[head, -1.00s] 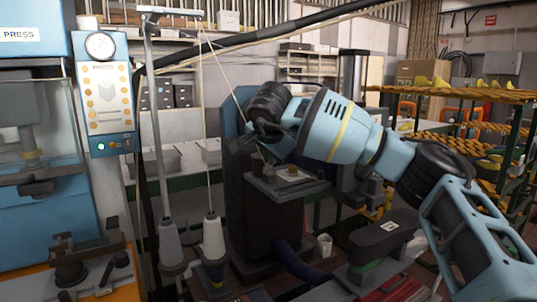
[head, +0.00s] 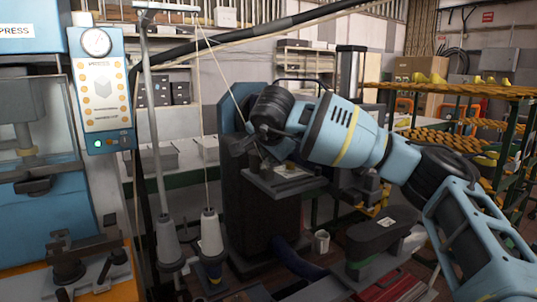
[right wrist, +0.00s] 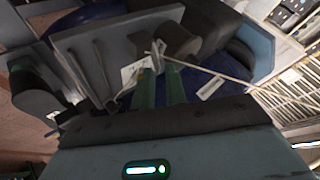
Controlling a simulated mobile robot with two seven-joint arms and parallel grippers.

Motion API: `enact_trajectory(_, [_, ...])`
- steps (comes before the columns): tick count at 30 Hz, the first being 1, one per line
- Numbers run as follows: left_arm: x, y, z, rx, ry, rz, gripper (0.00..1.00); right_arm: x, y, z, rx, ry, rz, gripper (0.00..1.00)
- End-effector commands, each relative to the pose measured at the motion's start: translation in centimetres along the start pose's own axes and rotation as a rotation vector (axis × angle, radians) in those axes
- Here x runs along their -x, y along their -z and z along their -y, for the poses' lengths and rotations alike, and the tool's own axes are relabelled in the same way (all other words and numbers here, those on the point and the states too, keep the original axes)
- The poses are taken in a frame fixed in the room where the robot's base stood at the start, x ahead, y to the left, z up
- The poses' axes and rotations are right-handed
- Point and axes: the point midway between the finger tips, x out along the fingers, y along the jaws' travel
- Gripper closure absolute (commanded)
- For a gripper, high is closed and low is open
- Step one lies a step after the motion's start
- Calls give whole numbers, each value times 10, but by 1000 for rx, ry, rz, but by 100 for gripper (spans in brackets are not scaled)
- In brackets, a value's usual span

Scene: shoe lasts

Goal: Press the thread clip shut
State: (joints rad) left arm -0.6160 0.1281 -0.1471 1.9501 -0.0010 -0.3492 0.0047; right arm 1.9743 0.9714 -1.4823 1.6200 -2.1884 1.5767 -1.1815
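My right gripper (head: 242,143) reaches from the right to the dark machine in the head view. In the right wrist view its two green fingers (right wrist: 160,82) lie side by side with a narrow gap. A small pale piece (right wrist: 158,50), possibly the thread clip, shows just beyond the fingertips. I cannot tell whether they touch it or whether it is open. A pale thread (right wrist: 215,72) runs from near the fingertips to the right. The thread (head: 222,72) also comes down to the gripper in the head view. The clip is hidden there. My left gripper is out of view.
A blue press (head: 40,225) is at the left. A rack with yellow lasts (head: 470,92) stands at the right. A grey plate (head: 285,181) sits below the gripper.

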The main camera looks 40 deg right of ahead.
Motion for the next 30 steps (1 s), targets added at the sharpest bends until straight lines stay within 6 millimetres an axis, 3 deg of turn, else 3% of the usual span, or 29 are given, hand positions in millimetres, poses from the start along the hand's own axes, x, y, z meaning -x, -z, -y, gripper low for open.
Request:
enact_trajectory(8, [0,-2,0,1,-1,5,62,8,-1,0,1,-1,2,86])
enact_trajectory(21, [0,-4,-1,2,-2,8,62,71,0,0,0,1,0,86])
enact_trajectory(30, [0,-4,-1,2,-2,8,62,78,0,0,0,-1,0,86])
